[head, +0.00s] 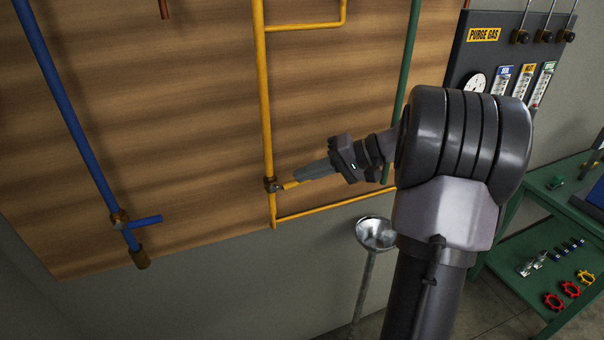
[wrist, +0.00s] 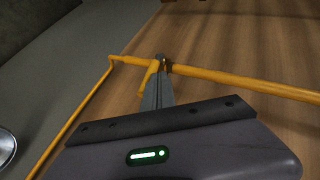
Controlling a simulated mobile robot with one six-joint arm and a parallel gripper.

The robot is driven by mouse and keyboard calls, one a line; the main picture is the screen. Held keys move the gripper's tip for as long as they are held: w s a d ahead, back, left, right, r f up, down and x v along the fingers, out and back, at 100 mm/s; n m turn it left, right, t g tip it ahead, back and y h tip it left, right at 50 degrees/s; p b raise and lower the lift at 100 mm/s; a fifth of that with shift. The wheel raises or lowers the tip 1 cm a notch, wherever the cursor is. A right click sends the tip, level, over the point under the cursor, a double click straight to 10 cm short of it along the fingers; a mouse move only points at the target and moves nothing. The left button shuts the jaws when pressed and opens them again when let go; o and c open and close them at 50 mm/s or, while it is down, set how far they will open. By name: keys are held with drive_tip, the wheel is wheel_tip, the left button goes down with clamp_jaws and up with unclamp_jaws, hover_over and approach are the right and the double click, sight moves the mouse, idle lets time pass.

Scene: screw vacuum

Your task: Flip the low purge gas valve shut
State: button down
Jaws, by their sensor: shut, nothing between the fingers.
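The low purge gas valve (head: 271,185) is a small brass body on the vertical yellow pipe (head: 264,110), near its lower end. Its yellow handle (head: 291,185) sticks out to the right, across the pipe's line. My gripper (head: 297,175) is shut and empty, with its fingertips right at the handle; whether they touch it I cannot tell. In the wrist view the shut fingertips (wrist: 158,62) lie just beside the handle (wrist: 149,75), and they partly hide the valve body (wrist: 167,66).
A blue pipe (head: 66,107) with its own valve is at the left. A green pipe (head: 407,55) runs behind my arm. A metal bowl on a stand (head: 376,233) is below. The purge gas panel (head: 485,62) and a green bench (head: 520,255) are at the right.

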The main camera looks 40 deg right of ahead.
drive_tip(key=shift+s+d+f+b, duration=0.1)
drive_tip(key=shift+d+f+b, duration=0.1)
drive_tip(key=shift+f+b, duration=0.25)
drive_tip(key=shift+f, duration=0.3)
